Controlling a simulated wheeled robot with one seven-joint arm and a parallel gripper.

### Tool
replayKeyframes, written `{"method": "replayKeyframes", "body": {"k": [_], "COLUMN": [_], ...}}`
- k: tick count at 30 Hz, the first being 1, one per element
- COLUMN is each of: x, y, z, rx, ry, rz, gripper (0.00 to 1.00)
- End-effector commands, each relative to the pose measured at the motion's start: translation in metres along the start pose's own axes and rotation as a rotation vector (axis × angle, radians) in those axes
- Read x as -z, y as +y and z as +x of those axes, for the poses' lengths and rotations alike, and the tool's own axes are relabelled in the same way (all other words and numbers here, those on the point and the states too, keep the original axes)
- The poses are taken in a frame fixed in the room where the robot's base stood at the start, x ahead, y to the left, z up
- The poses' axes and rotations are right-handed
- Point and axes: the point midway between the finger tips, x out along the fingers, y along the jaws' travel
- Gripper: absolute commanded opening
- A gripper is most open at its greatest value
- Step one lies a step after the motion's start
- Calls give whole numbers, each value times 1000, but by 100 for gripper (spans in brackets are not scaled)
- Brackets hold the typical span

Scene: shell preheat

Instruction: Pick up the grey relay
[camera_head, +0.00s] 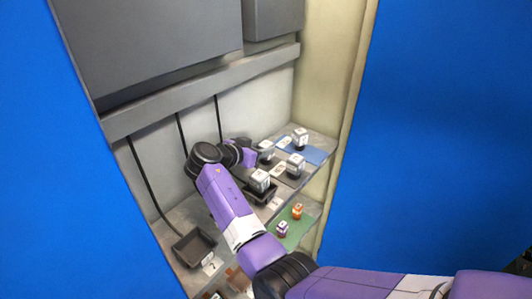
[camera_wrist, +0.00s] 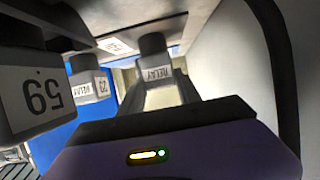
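Several pale grey-white block relays with dark bases stand on the upper shelf in the head view: one at the back (camera_head: 300,138), one beside my gripper (camera_head: 265,151), one in the middle (camera_head: 295,165) and one at the front (camera_head: 260,181). I cannot tell by colour which is the grey one. My gripper (camera_head: 250,157) is low by the left side of the second relay. In the wrist view, which looks upside down, a relay (camera_wrist: 155,72) is straight ahead of my gripper's purple body. Whether the fingers touch it is hidden.
The wrist view shows a relay marked 59 (camera_wrist: 38,92) close on the left, with another relay (camera_wrist: 90,84) behind it. A blue mat (camera_head: 317,156) lies at the shelf's back. An empty black tray (camera_head: 195,248) is at the front. Small coloured blocks stand on a green mat (camera_head: 292,236) below.

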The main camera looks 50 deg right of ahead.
Motion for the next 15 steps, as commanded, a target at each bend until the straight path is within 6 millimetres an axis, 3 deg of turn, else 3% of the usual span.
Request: {"method": "replayKeyframes", "body": {"k": [1,4,15], "x": [0,0,1], "y": [0,0,1], "z": [0,0,-1], "rx": [0,0,1], "ry": [0,0,1], "rz": [0,0,1], "gripper": [18,0,0]}}
